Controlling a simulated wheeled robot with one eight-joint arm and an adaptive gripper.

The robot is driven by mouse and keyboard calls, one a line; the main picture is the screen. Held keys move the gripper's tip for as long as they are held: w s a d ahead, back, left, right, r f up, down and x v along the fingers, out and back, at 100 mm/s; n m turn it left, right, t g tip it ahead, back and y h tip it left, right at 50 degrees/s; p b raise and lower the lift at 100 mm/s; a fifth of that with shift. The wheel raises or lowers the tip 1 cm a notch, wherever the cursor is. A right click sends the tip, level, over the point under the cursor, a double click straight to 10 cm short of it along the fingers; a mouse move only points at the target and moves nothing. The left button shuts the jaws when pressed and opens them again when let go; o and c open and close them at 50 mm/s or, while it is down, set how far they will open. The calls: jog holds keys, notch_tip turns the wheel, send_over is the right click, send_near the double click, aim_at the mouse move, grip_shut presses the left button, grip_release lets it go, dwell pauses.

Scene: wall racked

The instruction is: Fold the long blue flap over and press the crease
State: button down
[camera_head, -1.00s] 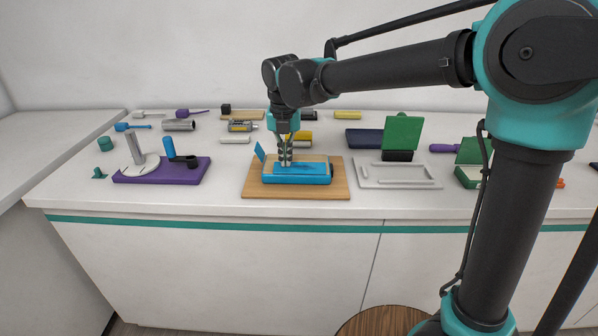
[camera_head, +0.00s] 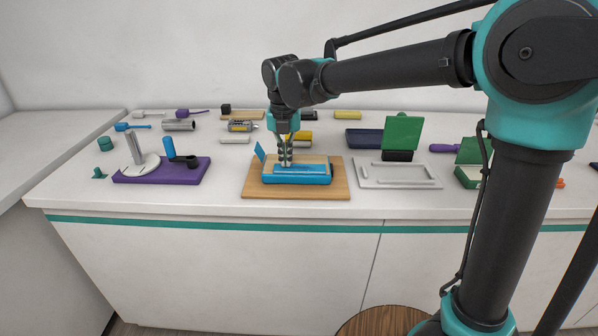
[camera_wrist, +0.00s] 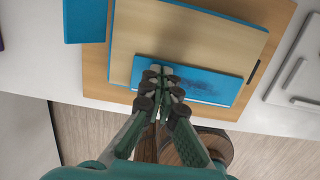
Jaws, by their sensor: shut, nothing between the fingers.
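The long blue flap (camera_wrist: 205,84) lies folded over along the near edge of a tan panel (camera_wrist: 190,40) with blue edges. This work sits on a wooden board (camera_head: 296,192). The long flap also shows in the head view (camera_head: 308,168), lying roughly flat. A shorter blue flap (camera_head: 259,151) stands up at the left end and shows at the upper left of the wrist view (camera_wrist: 85,20). My gripper (camera_head: 285,164) is shut and empty, pointing down at the long flap's left part. In the wrist view my fingertips (camera_wrist: 163,72) overlap the flap; whether they press it is unclear.
A purple base (camera_head: 190,172) with a grey post and blue-handled part stands left. A light grey tray (camera_head: 398,184) lies close on the right, with an upright green panel (camera_head: 402,132) behind it. Several small tools lie at the back. The counter's front strip is clear.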

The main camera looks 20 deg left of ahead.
jog(key=shift+s+d+r, duration=0.1)
jog(key=shift+s+r, duration=0.1)
jog(key=shift+r, duration=1.45)
jog(key=shift+s+r, duration=0.2)
jog(key=shift+r, duration=1.45)
jog(key=shift+s, duration=0.1)
